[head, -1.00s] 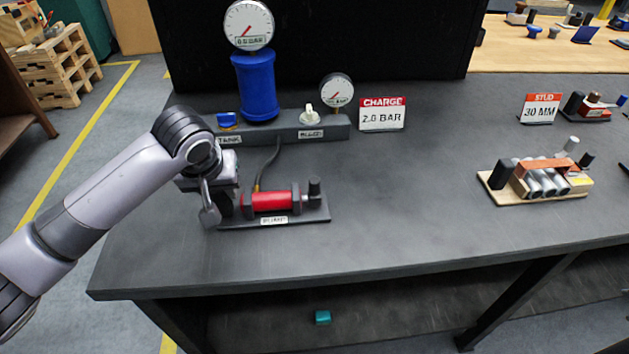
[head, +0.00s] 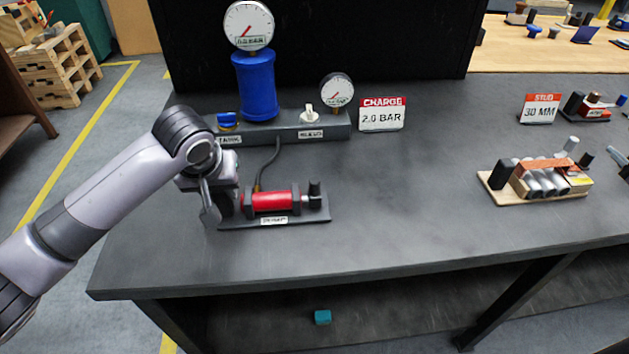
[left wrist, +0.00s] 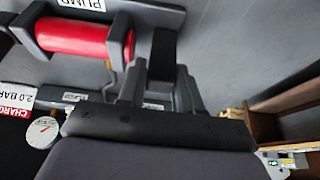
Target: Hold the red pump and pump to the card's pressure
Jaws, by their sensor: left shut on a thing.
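The red pump (head: 273,201) lies on a dark base plate on the bench; it also shows in the left wrist view (left wrist: 72,38). My left gripper (head: 225,204) is at the pump's left end. In the left wrist view its fingers (left wrist: 162,75) are shut on the dark handle piece at that end. The card (head: 382,116) reads CHARGE 2.0 BAR. A large gauge (head: 248,24) tops the blue tank (head: 255,86); its small readout is too blurred to read. A smaller gauge (head: 337,91) stands to the right. My right gripper does not clearly show.
Behind the pump is a manifold (head: 279,134) with a blue valve knob (head: 227,120) and a white bleed knob (head: 309,116). A hose joins it to the pump. A stud fixture (head: 540,180) stands at right. A small grey piece, unidentifiable, shows at the right edge. The middle bench is clear.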

